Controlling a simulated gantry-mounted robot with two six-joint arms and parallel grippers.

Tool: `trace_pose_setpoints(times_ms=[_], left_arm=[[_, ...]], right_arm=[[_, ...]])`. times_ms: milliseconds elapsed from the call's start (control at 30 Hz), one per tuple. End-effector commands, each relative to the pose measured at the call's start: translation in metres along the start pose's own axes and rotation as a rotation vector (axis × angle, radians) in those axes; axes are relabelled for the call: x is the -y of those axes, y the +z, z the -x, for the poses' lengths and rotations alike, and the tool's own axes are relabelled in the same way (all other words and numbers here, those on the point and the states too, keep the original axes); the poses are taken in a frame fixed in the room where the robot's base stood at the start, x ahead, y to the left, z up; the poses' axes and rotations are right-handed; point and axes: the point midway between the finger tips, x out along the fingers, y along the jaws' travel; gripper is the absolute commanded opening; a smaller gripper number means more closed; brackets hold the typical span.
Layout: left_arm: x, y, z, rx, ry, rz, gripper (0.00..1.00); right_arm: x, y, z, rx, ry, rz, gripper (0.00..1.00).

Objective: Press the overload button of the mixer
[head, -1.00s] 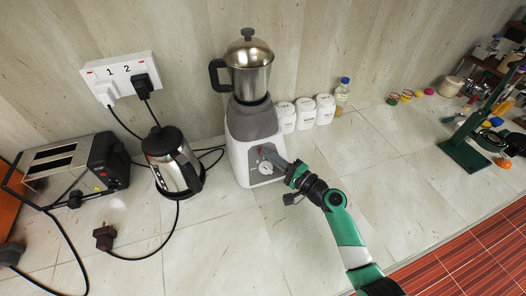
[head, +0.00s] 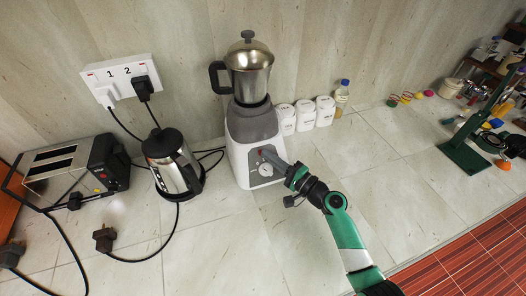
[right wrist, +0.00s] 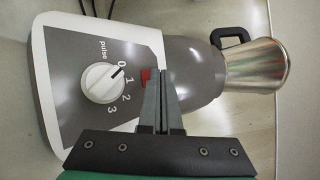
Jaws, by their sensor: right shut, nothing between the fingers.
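The mixer (head: 240,125) stands upright against the wall, with a white and grey base and a steel jar with black handle on top. Its front panel shows in the right wrist view (right wrist: 70,62), with a white knob (right wrist: 103,83) marked pulse, 0, 1, 2, 3. A small red button (right wrist: 146,76) sits beside the knob, partly hidden by my fingers. My right gripper (head: 268,153) is shut and empty, its tips at the panel just above the knob. In the wrist view the tips (right wrist: 160,74) overlap the button's edge; I cannot tell whether they touch it. My left gripper is not in view.
A kettle (head: 172,165) and a toaster (head: 68,165) with cords stand to the left. A green stand (head: 465,155) is far right.

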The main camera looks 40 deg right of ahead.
Motion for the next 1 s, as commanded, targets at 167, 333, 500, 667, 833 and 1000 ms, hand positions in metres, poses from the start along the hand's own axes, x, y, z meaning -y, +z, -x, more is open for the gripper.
trace_pose_setpoints(times_ms=[167,333,500,667,833,1000], left_arm=[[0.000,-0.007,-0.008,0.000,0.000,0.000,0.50],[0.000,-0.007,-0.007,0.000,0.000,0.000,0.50],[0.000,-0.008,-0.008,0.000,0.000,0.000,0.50],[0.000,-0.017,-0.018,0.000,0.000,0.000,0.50],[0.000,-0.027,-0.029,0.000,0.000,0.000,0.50],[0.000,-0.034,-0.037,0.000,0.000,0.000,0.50]], right_arm=[[0.007,0.005,0.007,0.000,0.000,0.000,0.00],[0.005,0.005,0.008,0.000,0.001,0.000,0.00],[0.006,0.006,0.008,0.000,0.001,0.000,0.00],[0.016,0.013,0.016,-0.001,0.001,-0.001,0.00],[0.025,0.021,0.028,-0.001,0.001,-0.001,0.00],[0.031,0.029,0.039,-0.001,0.001,-0.001,0.00]])
